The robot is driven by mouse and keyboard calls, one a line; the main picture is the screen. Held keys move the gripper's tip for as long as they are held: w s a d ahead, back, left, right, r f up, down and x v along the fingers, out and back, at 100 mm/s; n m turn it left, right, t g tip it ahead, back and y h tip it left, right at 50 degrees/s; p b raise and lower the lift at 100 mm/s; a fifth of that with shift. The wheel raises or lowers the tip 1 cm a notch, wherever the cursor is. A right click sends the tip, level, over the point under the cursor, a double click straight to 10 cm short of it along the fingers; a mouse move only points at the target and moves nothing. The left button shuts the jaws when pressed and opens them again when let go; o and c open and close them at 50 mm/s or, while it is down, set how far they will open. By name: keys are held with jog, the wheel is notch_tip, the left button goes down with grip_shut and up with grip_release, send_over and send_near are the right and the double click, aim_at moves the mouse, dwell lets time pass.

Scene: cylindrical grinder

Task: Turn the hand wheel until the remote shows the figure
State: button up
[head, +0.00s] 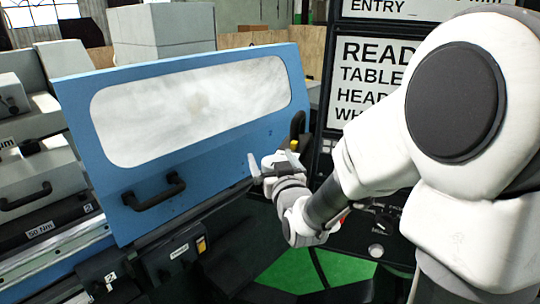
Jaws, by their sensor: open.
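My gripper (268,162) is in the middle of the head view, at the lower right corner of the blue machine door. Its fingers look apart, with nothing visible between them. A dark curved part (298,125) stands just above and behind it, with a small yellow piece below. I cannot tell whether this is the hand wheel, or whether my gripper touches it. A white display panel (365,75) at the right reads "READ", "TABLE", "HEAD" and "WH", cut off by my arm. No figure is readable on either.
The blue door (210,180) with a cloudy window and black handle (155,192) fills the left centre. Grey machine parts (40,185) lie at far left. A dark control panel (385,225) with knobs stands behind my arm. Green floor (290,272) shows below.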

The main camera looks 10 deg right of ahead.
jog(key=shift+c, duration=0.3)
jog(key=c, duration=1.3)
jog(key=shift+o, duration=0.2)
jog(key=shift+f+m+h+b, duration=0.1)
jog(key=shift+m+h+b, duration=0.2)
jog(key=shift+h+b, duration=0.35)
